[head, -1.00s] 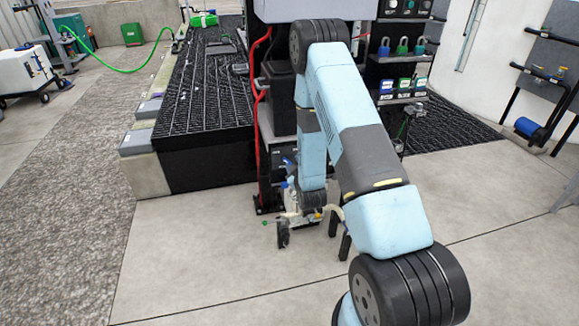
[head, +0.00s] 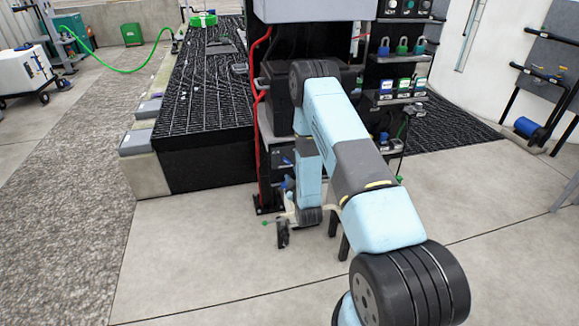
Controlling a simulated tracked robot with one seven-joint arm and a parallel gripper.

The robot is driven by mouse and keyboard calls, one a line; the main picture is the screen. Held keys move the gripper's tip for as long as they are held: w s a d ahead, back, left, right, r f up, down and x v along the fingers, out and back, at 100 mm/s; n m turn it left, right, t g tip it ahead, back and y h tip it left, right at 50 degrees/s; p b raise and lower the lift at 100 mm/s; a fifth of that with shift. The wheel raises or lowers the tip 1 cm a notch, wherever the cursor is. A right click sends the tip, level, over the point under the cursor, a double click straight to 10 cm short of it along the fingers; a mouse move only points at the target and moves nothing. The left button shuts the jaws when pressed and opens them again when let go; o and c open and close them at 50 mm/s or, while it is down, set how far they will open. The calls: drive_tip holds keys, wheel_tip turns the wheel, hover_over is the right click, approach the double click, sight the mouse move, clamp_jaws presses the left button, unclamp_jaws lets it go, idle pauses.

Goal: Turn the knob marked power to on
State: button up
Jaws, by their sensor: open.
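My arm rises from the bottom right, bends at a high elbow and drops to a dark wrist low in front of the black cabinet. A dark panel (head: 283,156) with small blue parts (head: 287,183) shows just left of my forearm. A control panel (head: 405,8) with small round controls is at the top edge, right of the cabinet. No power marking can be read, and I cannot tell which control is the power knob.
A black grated platform (head: 205,110) stands left of the cabinet. A red hose (head: 259,120) runs down the cabinet's left edge. Coloured padlocks (head: 402,46) and small boxes (head: 402,87) sit on shelves to the right. The front floor is clear.

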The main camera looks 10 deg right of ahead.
sight(288, 163)
drive_tip(key=shift+w, duration=3.6)
drive_tip(key=shift+c, duration=0.3)
clamp_jaws()
drive_tip(key=shift+d, duration=0.15)
